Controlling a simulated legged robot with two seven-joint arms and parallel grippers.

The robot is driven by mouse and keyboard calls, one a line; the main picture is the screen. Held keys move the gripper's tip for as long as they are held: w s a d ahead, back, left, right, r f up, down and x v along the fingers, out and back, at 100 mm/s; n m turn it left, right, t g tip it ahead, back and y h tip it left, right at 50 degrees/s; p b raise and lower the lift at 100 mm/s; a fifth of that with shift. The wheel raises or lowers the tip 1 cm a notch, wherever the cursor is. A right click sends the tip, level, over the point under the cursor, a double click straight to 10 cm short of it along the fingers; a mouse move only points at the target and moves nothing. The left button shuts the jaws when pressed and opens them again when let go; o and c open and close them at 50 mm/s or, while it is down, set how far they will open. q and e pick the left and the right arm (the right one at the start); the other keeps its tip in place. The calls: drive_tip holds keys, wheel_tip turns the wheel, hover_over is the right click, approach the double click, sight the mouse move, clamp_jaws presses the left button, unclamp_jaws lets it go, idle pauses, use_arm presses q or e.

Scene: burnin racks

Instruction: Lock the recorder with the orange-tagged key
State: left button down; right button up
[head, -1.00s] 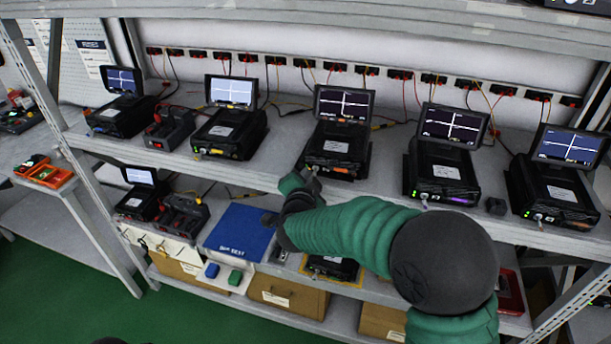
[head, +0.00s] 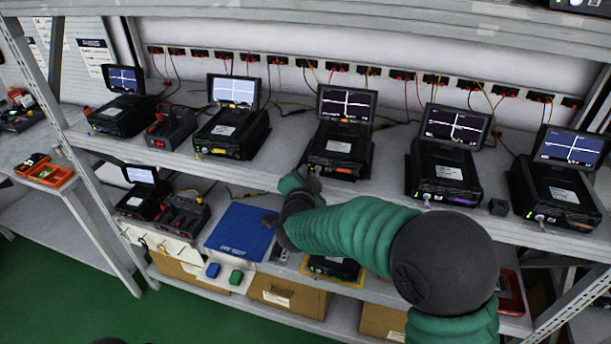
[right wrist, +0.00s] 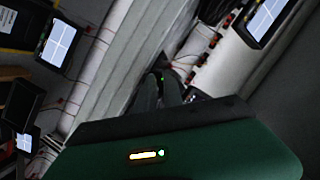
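The middle recorder (head: 338,146) is a black box with a raised lit screen (head: 345,104) on the upper shelf. An orange strip (head: 343,170) shows on its front; I cannot tell whether it is the key's tag. My right gripper (head: 303,172) is at this recorder's front left corner, by the shelf edge, and covers that corner. In the right wrist view its dark fingers (right wrist: 168,91) point away, close together, with a small green light beyond them. Whether they hold a key is too small to tell. My left gripper is not in view.
Similar recorders stand on both sides: one with a yellow strip (head: 218,151), one with a purple strip (head: 460,200), and one at far right (head: 560,190). Cables run behind them. A blue mat (head: 240,230) and cardboard boxes (head: 288,297) are below.

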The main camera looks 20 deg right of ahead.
drive_tip(key=shift+s, duration=0.2)
drive_tip(key=p+v, duration=0.6)
drive_tip(key=v, duration=1.3)
idle(0.6)
drive_tip(key=shift+r, duration=0.15)
